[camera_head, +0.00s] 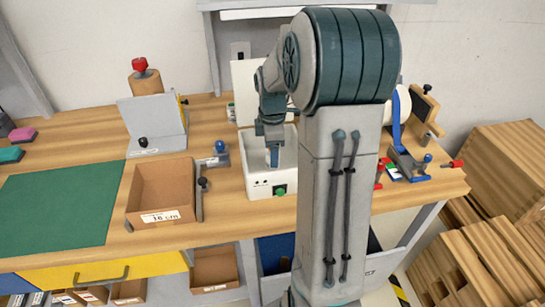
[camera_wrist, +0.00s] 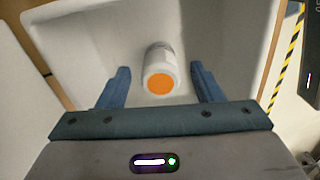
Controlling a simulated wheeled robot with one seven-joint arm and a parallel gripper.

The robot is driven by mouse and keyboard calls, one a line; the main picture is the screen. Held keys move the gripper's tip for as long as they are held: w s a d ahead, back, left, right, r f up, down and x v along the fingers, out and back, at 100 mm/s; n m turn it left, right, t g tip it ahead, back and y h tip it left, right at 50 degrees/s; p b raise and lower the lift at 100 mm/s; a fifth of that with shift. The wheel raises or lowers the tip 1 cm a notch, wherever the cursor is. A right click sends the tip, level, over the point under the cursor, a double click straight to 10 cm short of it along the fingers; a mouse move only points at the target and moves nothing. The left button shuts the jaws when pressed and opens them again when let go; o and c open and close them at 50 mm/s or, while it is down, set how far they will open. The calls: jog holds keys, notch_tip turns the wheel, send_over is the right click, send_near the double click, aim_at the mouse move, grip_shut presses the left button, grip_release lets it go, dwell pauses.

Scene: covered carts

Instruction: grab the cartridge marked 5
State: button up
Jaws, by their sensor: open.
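A white cylinder with an orange end, the cartridge (camera_wrist: 160,74), is in the wrist view inside a pale box (camera_wrist: 75,60). No number can be read on it. My gripper (camera_wrist: 159,72) is open, with one blue-grey finger on each side of the cartridge and a gap on both sides. In the head view my gripper (camera_head: 272,150) points down into the white box (camera_head: 270,190), which has a green button on its front. The cartridge is mostly hidden there by the gripper and the box walls.
A cardboard box (camera_head: 160,193) labelled 16 cm stands left of the white box. A blue-knobbed block (camera_head: 220,155) stands between them. A green mat (camera_head: 65,205) lies at left. A tape dispenser (camera_head: 405,160) stands at right, partly behind my arm.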

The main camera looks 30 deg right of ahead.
jog(key=shift+f, duration=0.45)
jog(key=shift+c, duration=0.3)
jog(key=c, duration=1)
jog(key=shift+c, duration=0.2)
